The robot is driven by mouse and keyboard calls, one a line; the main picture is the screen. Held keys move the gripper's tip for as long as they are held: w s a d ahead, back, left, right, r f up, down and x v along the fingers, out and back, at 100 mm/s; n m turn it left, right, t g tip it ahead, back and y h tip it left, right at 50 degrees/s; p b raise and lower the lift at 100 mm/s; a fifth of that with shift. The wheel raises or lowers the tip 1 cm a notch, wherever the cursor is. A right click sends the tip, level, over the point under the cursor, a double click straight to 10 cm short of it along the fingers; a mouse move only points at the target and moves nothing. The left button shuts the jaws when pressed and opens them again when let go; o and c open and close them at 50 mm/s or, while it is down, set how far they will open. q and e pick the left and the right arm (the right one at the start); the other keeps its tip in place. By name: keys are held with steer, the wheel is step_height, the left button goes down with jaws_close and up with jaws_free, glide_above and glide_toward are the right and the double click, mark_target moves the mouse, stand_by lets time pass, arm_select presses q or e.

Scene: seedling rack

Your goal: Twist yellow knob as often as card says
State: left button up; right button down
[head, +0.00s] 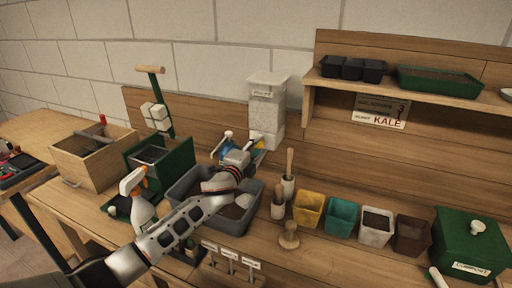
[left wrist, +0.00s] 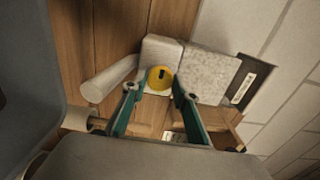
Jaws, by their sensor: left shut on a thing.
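The yellow knob (left wrist: 159,78) is round with a dark slot and sits on the front of the pale dispenser (head: 264,115). In the left wrist view it lies between the fingertips of my left gripper (left wrist: 157,92). My left gripper is shut on it, and in the head view the gripper (head: 252,148) covers most of the knob. The dispenser's speckled body (left wrist: 209,76) shows behind the fingers. The card (head: 380,112) hangs under the shelf and reads KALE in red, with red figures at its right too small to read surely. My right gripper is out of view.
A grey tub (head: 208,223) stands below my left arm. Wooden-handled tools (head: 289,178) stand right of the dispenser, then a row of pots beginning with a yellow one (head: 308,209). A green compost box (head: 470,245) is at the right. A spray bottle (head: 137,205) stands left of the tub.

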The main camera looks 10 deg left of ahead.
arm_select(q)
steer(key=o, duration=1.1)
steer(key=s+a, duration=0.2)
steer(key=s, duration=0.9)
steer(key=shift+s+a, duration=0.15)
steer(key=shift+s, duration=0.25)
